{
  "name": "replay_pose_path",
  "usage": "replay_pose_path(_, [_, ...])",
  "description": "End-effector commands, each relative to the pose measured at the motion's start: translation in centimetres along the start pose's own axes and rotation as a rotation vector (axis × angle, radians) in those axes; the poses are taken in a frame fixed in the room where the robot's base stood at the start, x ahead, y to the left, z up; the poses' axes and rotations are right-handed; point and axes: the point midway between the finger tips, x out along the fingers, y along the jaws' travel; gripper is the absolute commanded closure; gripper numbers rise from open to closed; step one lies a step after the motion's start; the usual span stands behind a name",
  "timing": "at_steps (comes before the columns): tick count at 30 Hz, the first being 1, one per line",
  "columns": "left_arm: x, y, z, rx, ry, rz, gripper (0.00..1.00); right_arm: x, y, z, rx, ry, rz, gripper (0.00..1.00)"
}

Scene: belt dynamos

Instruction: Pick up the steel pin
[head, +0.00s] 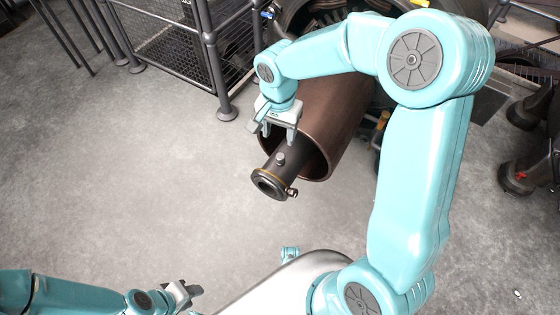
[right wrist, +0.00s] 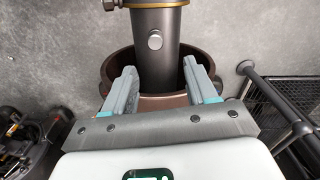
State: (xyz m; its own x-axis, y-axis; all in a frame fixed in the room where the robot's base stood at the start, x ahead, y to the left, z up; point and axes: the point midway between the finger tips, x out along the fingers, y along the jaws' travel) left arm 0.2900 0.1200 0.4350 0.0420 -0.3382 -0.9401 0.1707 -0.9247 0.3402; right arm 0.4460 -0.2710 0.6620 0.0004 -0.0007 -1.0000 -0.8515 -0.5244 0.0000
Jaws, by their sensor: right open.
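The steel pin (head: 281,159) is a small, light grey round-headed stud standing out of the top of a dark tube (head: 270,172). It also shows in the right wrist view (right wrist: 155,40), just beyond the fingertips. My right gripper (head: 279,136) is open and empty, above and a little behind the pin. In the right wrist view its two fingers (right wrist: 159,68) stand apart on either side of the tube's line, short of the pin. My left gripper (head: 184,293) is low at the bottom left, far from the pin; its jaw gap is too small to judge.
The dark tube comes out of a wide brown cylinder (head: 335,115), whose rim lies close under my right gripper. A flanged end with a brass-coloured ring (head: 268,181) is in front of the pin. A wire-mesh guard (head: 175,45) stands behind left. The floor at left is clear.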

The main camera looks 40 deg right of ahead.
Motion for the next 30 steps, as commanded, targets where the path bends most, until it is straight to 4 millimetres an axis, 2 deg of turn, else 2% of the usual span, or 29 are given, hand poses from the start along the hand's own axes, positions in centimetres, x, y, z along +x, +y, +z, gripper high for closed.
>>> replay_pose_path(1, [0.6,-0.2,0.0,0.000,0.000,0.000,0.62,1.4,0.1,0.1,0.001,-0.002,0.003,0.43])
replay_pose_path(3, [0.8,-0.3,0.0,0.000,0.000,0.000,0.62,2.3,0.1,0.1,0.001,-0.001,0.003,0.43])
replay_pose_path(8, [1.0,-0.4,0.0,0.000,0.000,0.000,0.62,3.3,0.0,0.2,0.001,-0.001,0.001,0.43])
replay_pose_path(17, [2.8,-1.0,-0.1,0.000,0.000,0.000,0.62,7.8,0.6,0.8,0.002,-0.002,0.002,0.43])
replay_pose_path(26, [2.8,-1.0,-0.1,0.000,0.000,0.000,0.62,8.3,0.6,0.8,0.002,0.000,0.000,0.43])
replay_pose_path(27, [2.8,-1.0,-0.1,0.000,0.000,0.000,0.62,8.3,0.6,0.8,0.002,-0.001,0.000,0.49])
replay_pose_path(29, [2.8,-1.0,-0.1,0.000,0.000,0.000,0.62,8.3,0.6,0.8,0.002,-0.001,0.000,0.69])
replay_pose_path(30, [2.8,-1.0,-0.1,0.000,0.000,0.000,0.62,8.3,0.6,0.8,0.001,-0.001,0.000,0.82])
